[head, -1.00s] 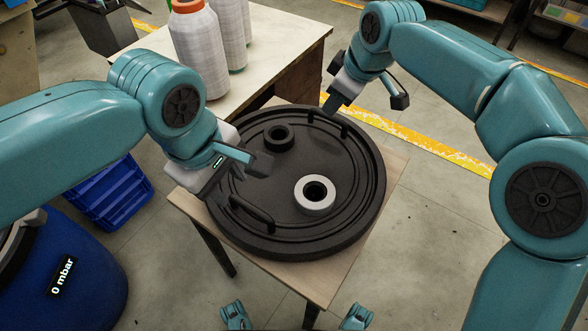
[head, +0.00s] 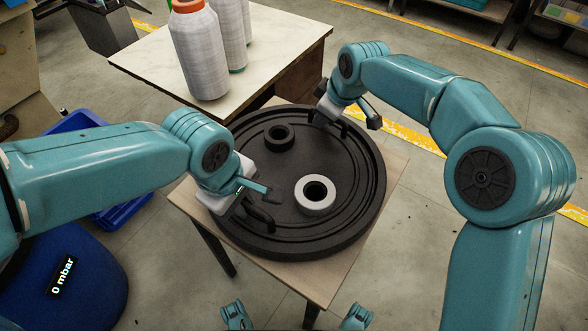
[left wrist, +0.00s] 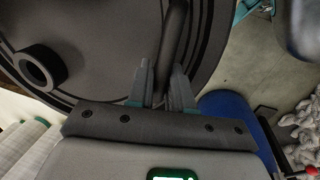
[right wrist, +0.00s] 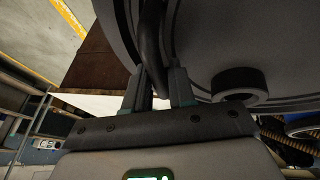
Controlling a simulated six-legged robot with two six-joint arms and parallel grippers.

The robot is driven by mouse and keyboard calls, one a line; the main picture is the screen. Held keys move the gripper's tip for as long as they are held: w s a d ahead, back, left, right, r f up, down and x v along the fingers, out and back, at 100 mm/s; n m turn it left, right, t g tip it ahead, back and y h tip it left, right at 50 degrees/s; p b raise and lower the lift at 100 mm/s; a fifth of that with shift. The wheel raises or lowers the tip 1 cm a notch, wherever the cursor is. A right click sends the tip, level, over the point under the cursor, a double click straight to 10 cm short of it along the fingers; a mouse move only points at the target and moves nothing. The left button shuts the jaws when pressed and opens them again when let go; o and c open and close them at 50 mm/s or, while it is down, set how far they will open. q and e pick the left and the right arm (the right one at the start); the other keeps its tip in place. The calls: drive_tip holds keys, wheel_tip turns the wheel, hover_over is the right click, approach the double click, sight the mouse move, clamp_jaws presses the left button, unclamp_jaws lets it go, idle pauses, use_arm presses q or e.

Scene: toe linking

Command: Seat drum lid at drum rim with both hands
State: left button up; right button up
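The drum lid (head: 330,225) is a large dark round disc lying flat on a small wooden stand, with a white ring port, a smaller dark port and two bar handles. My left gripper (head: 248,203) is at the near-left handle (head: 259,218); in the left wrist view the bar (left wrist: 174,40) runs down between its open fingers (left wrist: 162,85). My right gripper (head: 325,118) is at the far handle (head: 343,128); in the right wrist view that bar (right wrist: 152,45) passes between its open fingers (right wrist: 160,88). The blue drum (head: 65,285) is at lower left; its rim is hidden by my left arm.
The wooden stand (head: 300,275) supports the lid. A table (head: 270,50) with several thread spools (head: 200,50) stands behind it. A blue crate (head: 130,215) lies on the floor between drum and stand.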

clamp_jaws()
drive_tip(key=shift+r, duration=0.1)
idle(1.2)
